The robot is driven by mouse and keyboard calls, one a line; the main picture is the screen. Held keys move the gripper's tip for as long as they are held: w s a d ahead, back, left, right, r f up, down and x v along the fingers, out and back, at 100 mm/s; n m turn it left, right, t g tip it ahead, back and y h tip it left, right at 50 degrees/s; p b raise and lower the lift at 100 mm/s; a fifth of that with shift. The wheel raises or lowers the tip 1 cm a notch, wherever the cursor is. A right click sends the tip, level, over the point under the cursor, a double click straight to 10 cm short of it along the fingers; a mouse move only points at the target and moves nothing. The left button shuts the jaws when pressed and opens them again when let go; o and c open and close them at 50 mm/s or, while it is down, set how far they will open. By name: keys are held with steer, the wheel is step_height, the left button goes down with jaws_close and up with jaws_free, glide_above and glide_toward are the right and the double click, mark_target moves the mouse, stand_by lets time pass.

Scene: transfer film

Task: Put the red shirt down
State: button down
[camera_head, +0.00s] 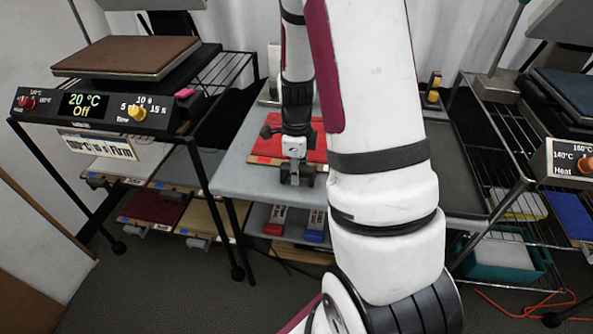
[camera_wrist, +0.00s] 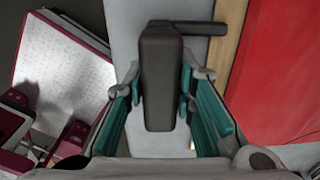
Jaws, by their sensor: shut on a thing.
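The red shirt (camera_head: 315,150) lies flat on a thin board with a light wooden edge, at the grey table in the middle of the head view. It fills the right side of the wrist view (camera_wrist: 285,75). A dark grey handle (camera_wrist: 162,75) joins the board's edge by a short bar. My gripper (camera_head: 296,172) is at the near edge of the board. In the wrist view its teal fingers (camera_wrist: 165,105) are shut on the handle. My arm hides the right part of the shirt. I cannot tell whether the board touches the table.
The grey table (camera_head: 238,182) has bare surface left of the board. A heat press (camera_head: 120,60) reading 20 °C and Off stands at left, another (camera_head: 572,160) at right. Handled boards (camera_head: 155,207) lie on low shelves. A teal bin (camera_head: 505,272) and an orange cord (camera_head: 520,310) are at lower right.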

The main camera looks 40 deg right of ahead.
steer(key=c, duration=1.8)
jaws_free()
steer(key=shift+f, duration=0.2)
steer(key=o, duration=0.5)
steer(key=shift+c, duration=0.2)
steer(key=shift+r, duration=0.15)
